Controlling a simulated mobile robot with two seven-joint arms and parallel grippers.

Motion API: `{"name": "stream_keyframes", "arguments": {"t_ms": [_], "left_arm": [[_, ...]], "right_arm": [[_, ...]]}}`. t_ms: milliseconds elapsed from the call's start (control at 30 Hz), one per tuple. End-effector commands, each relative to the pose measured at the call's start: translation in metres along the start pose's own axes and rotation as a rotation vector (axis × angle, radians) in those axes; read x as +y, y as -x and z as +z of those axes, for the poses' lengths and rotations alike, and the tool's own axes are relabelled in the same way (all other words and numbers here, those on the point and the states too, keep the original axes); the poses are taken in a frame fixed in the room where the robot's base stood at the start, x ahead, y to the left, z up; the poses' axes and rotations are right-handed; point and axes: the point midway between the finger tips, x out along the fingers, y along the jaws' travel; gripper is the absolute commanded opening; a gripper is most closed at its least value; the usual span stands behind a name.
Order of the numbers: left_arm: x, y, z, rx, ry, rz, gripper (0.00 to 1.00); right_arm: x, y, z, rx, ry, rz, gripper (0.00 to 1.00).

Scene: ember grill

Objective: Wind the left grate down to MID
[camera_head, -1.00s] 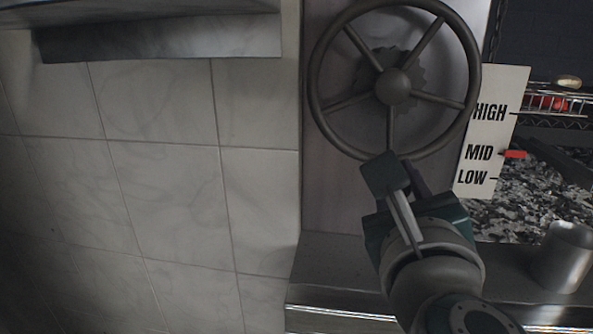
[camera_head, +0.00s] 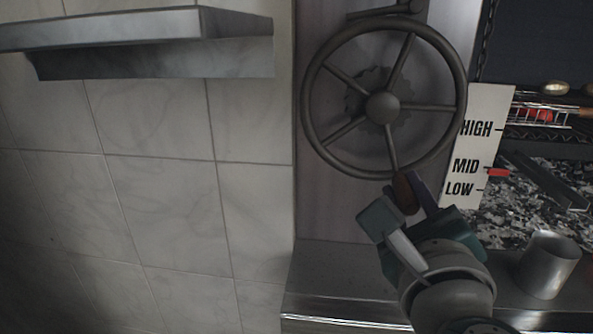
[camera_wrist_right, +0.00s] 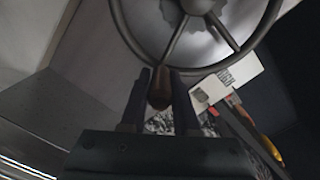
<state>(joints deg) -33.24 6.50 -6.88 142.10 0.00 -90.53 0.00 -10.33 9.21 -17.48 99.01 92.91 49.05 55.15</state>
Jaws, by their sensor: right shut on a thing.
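The dark metal handwheel (camera_head: 382,107) is mounted on the grey post. Its brown handle (camera_head: 405,193) is at the bottom of the rim, and it also shows in the wrist view (camera_wrist_right: 159,88). My right gripper (camera_head: 402,205) is shut on this handle, one finger on each side. The white scale plate (camera_head: 478,145) reads HIGH, MID and LOW. My left gripper is not in view.
A steel ledge (camera_head: 335,265) runs below the wheel, with a metal cup (camera_head: 548,265) on it at the right. A metal shelf (camera_head: 150,25) juts from the tiled wall at the upper left. Grey coals (camera_head: 515,215) lie behind the ledge.

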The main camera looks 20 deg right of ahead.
Motion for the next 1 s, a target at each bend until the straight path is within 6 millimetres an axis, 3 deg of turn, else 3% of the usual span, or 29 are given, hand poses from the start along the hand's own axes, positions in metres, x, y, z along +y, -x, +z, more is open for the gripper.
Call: {"name": "stream_keyframes", "arguments": {"t_ms": [133, 167, 400, 733, 1000], "left_arm": [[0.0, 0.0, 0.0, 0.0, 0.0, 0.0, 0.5], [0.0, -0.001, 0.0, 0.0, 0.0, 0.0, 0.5], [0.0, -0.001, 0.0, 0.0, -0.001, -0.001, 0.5], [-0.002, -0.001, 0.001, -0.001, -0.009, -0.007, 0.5], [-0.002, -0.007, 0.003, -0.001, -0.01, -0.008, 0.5]], "right_arm": [[-0.001, 0.0, 0.001, -0.003, -0.005, -0.004, 0.0], [-0.001, 0.0, 0.001, -0.003, -0.005, -0.004, 0.33], [-0.001, 0.0, 0.001, -0.002, -0.005, -0.003, 0.59], [0.001, 0.006, 0.0, -0.001, -0.005, -0.001, 0.59], [0.001, 0.057, -0.002, 0.002, -0.006, 0.001, 0.59]]}}
